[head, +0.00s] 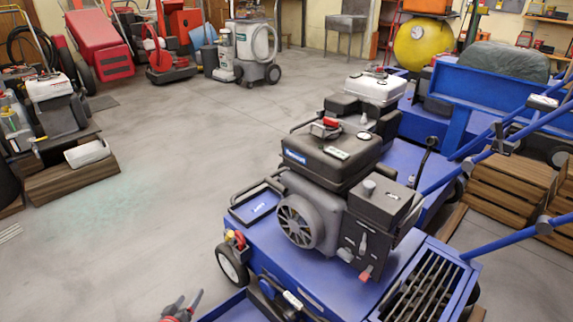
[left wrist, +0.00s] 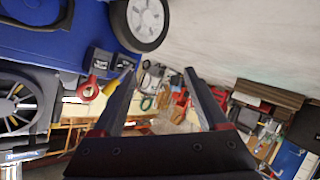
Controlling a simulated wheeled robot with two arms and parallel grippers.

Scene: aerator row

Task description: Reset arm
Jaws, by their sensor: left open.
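My left gripper (head: 183,304) shows at the bottom edge of the head view, left of the nearest blue aerator (head: 330,262). Its two dark fingers with red parts are apart, with nothing between them. In the left wrist view the left gripper (left wrist: 160,76) is also open and empty. The aerator's wheel (left wrist: 146,20) and blue deck (left wrist: 60,35) show beyond the fingers there. The aerator carries a black engine (head: 330,150) with a round fan grille. My right gripper is not in view.
More blue machines stand in a row behind the nearest aerator. Wooden crates (head: 510,190) are at the right. A low wooden platform (head: 70,175) with equipment is at the left. Red machines (head: 100,45) and a grey one line the back. The grey floor (head: 170,140) between is clear.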

